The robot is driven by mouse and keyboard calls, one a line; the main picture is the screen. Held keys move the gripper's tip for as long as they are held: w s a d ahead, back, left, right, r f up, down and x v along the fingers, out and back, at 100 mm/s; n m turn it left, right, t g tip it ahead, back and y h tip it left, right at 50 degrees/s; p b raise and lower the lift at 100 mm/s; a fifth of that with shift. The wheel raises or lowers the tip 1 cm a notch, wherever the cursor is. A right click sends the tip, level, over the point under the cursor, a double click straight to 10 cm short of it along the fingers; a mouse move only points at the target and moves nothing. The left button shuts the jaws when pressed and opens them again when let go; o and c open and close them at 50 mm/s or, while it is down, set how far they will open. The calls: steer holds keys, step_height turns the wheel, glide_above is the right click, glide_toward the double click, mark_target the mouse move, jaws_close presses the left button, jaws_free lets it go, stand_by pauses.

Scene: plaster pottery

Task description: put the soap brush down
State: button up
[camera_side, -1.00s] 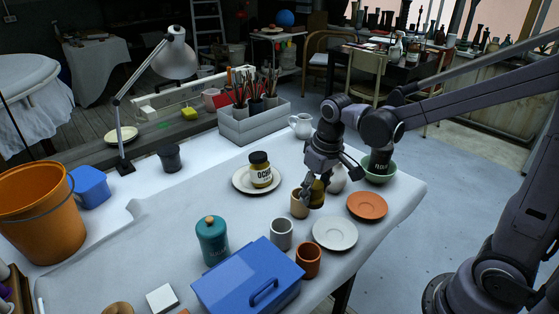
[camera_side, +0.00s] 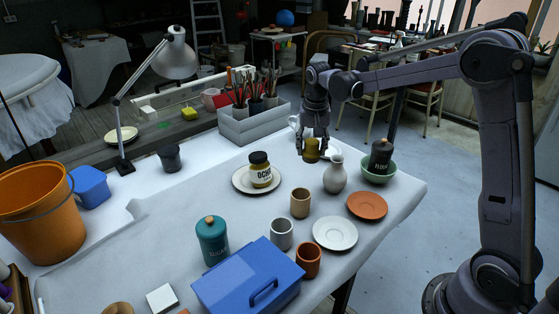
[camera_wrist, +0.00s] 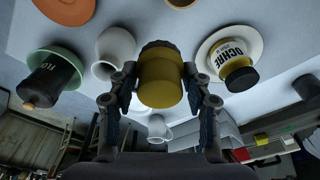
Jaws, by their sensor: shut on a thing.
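My gripper (camera_side: 313,140) is shut on a squat dark-yellow thing, which I take for the soap brush (camera_side: 311,152). In the wrist view the soap brush (camera_wrist: 161,82) sits between both fingers (camera_wrist: 160,98), its dark end facing away from the camera. In the side view it is at the back right of the table, left of the white vase (camera_side: 335,176). A white saucer (camera_side: 331,149) shows just behind and right of it. I cannot tell whether the brush touches the table.
A white jug (camera_wrist: 159,129) is close by, mostly hidden in the side view. The ochre jar (camera_side: 260,168) on its plate stands left. A green bowl (camera_side: 379,178) with a dark bottle stands right. The grey brush box (camera_side: 258,124) is behind left. A tan cup (camera_side: 300,203) is in front.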

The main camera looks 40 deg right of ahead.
glide_toward(309, 186)
steer(key=s+a+f, duration=0.2)
steer(key=f, duration=0.1)
steer(key=s+a+f, duration=0.1)
steer(key=shift+a+f, duration=0.35)
steer(key=shift+f, duration=0.05)
steer(key=shift+f, duration=0.1)
steer(key=o, duration=1.2)
steer(key=shift+c, duration=0.2)
